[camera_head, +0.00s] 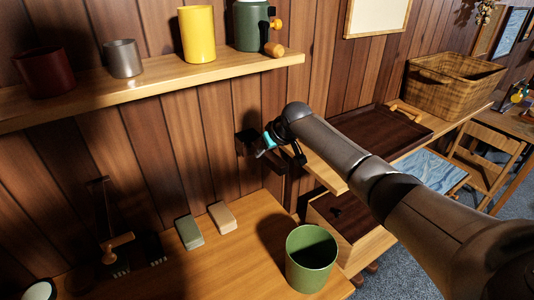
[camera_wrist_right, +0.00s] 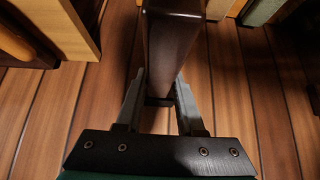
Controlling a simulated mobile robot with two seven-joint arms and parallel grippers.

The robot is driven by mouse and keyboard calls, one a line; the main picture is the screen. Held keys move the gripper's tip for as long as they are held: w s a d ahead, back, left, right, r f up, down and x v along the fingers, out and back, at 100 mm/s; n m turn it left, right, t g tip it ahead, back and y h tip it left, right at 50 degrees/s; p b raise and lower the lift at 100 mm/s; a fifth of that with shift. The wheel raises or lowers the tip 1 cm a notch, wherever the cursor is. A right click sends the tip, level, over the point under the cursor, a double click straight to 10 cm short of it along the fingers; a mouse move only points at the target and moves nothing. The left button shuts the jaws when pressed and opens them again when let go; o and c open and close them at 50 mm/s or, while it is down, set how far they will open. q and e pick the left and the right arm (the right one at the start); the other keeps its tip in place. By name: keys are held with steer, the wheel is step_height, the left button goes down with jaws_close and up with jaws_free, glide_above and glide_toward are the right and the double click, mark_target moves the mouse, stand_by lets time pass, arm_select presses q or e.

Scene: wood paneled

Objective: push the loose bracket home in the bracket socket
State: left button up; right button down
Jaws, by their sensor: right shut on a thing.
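My right gripper (camera_head: 268,148) is at the wood-paneled wall, below the upper shelf. In the right wrist view its two grey fingers (camera_wrist_right: 159,106) are shut on a dark brown bar, the loose bracket (camera_wrist_right: 170,50), one finger on each side. In the head view a dark brown piece (camera_head: 246,143) shows at the wall just left of the gripper; I cannot tell bracket from socket there. The arm and gripper hide much of this spot, and how far the bracket sits in its socket cannot be told. My left gripper is not in view.
The upper shelf (camera_head: 150,88) holds several mugs. Below are a wooden table (camera_head: 230,255) with a green cup (camera_head: 311,259) and two small blocks (camera_head: 204,224). A wooden board edge (camera_head: 326,174) lies right of the gripper, with a dark tray (camera_head: 380,135) behind my arm.

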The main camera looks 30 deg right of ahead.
steer(key=shift+w+a+f+b, duration=0.1)
steer(key=shift+w+f+b, duration=0.1)
steer(key=shift+w+b, duration=0.25)
steer(key=shift+c, duration=2.2)
jaws_free()
steer(key=shift+r, duration=0.1)
steer(key=shift+r, duration=0.15)
steer(key=v, duration=1.5)
